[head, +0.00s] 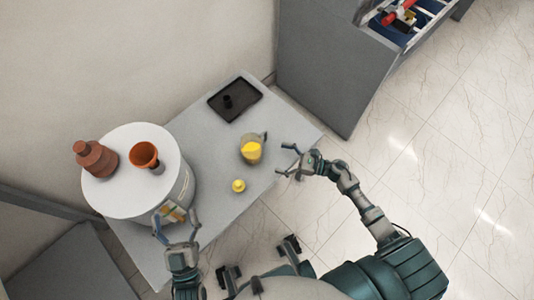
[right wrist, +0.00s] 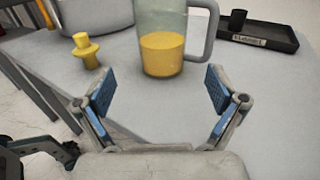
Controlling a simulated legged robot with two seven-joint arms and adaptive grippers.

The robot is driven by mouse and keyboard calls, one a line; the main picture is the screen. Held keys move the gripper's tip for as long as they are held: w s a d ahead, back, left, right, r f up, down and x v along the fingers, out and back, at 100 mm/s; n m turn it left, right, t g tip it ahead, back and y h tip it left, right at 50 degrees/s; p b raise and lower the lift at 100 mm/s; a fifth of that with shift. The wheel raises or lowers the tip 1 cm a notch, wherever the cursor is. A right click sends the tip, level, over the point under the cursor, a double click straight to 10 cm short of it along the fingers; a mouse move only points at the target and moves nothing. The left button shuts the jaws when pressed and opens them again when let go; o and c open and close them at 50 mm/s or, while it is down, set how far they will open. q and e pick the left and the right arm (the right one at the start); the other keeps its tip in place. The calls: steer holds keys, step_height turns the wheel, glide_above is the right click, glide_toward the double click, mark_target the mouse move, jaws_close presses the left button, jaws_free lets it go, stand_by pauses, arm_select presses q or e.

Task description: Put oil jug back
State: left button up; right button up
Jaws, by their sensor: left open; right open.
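The oil jug (head: 251,149) stands upright on the grey table, a clear jug with yellow oil in its lower part. In the right wrist view the jug (right wrist: 162,50) is just ahead of my right gripper, its handle on the right side. My right gripper (head: 286,160) is open and empty, to the right of the jug and apart from it. Its two blue-padded fingers (right wrist: 160,92) spread either side of the view. My left gripper (head: 175,223) is open in front of the white drum, with nothing visible between its fingers.
A black tray (head: 246,90) with a small black cup (head: 227,101) lies at the table's back. A yellow stopper-like piece (head: 238,186) stands near the front edge. The white drum (head: 125,200) carries a brown bushing (head: 97,158) and an orange funnel (head: 144,154). A grey cabinet (head: 335,70) stands behind right.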

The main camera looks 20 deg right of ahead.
steer(key=v, duration=0.2)
steer(key=shift+s+d, duration=0.2)
steer(key=shift+d, duration=0.1)
steer(key=shift+s+d+r, duration=0.1)
steer(key=shift+s, duration=0.15)
steer(key=s+a+r+n+t+h, duration=0.3)
steer(key=r+n, duration=0.4)
steer(key=n, duration=0.2)
steer(key=s+a+r+n+t+h, duration=0.3)
steer(key=a+r+n+t, duration=0.1)
steer(key=r+n, duration=0.3)
steer(key=s+a+r+n+t+h, duration=0.3)
steer(key=r+n, duration=0.4)
steer(key=n, duration=0.4)
steer(key=shift+s+a+r+n, duration=0.2)
steer(key=shift+a+r+n, duration=0.1)
steer(key=shift+a, duration=0.4)
steer(key=shift+a, duration=0.1)
